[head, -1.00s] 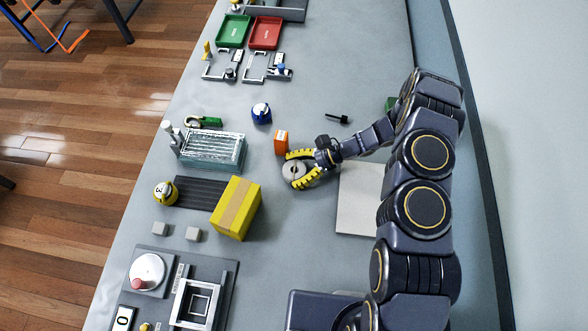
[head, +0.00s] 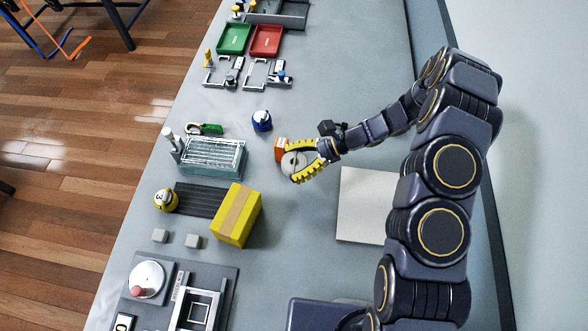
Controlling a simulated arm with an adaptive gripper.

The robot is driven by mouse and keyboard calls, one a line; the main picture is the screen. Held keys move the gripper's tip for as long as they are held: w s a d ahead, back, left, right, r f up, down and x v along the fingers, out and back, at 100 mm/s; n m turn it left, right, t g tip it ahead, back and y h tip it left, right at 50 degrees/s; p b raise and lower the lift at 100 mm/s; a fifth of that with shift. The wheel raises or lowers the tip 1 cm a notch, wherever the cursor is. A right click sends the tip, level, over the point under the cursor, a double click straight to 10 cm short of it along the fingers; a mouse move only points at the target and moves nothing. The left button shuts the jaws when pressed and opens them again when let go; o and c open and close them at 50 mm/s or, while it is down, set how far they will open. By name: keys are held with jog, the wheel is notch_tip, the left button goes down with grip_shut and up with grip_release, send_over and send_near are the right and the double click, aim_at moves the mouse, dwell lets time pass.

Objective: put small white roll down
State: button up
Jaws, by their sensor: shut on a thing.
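The small white roll (head: 292,162) is between the yellow-padded fingers of my gripper (head: 300,166), near the middle of the grey table. My gripper is shut on it. The fingers cover part of the roll's edge. I cannot tell from this view whether the roll touches the table or hangs above it.
A yellow box (head: 237,215) stands on the grey table (head: 285,240) at lower left of the gripper. A pale square board (head: 362,205) lies to the right. A blue round item (head: 261,121) and a glassy ribbed bin (head: 212,157) are at upper left. Bare table lies below the gripper.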

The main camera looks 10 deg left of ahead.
aim_at(294, 161)
notch_tip(294, 161, up, 10)
jog(key=shift+w+r, duration=0.1)
jog(key=shift+r, duration=0.1)
jog(key=w+d+f+m+t+h, duration=0.1)
jog(key=w+d+f+m+t, duration=0.2)
jog(key=w, duration=0.6)
jog(key=w+d+f+m+t+h, duration=0.1)
jog(key=w+d+f+m+t, duration=0.1)
jog(key=w+m+t, duration=0.4)
jog(key=w+d+f+m+t+h, duration=0.1)
jog(key=w+d+f+m+t, duration=0.2)
jog(key=w, duration=1)
jog(key=shift+w+d+f+m+t+h, duration=0.1)
jog(key=shift+d+f+m+t+h, duration=0.1)
jog(key=shift+f+m+t, duration=0.3)
jog(key=shift+w+d+f+m+t+h, duration=0.15)
jog(key=shift+f+m+t, duration=0.1)
jog(key=shift+t, duration=0.45)
jog(key=shift+d+f, duration=0.15)
jog(key=shift+f, duration=0.2)
notch_tip(294, 161, down, 3)
jog(key=shift+w+f, duration=0.1)
jog(key=shift+f, duration=1.95)
jog(key=shift+f, duration=0.1)
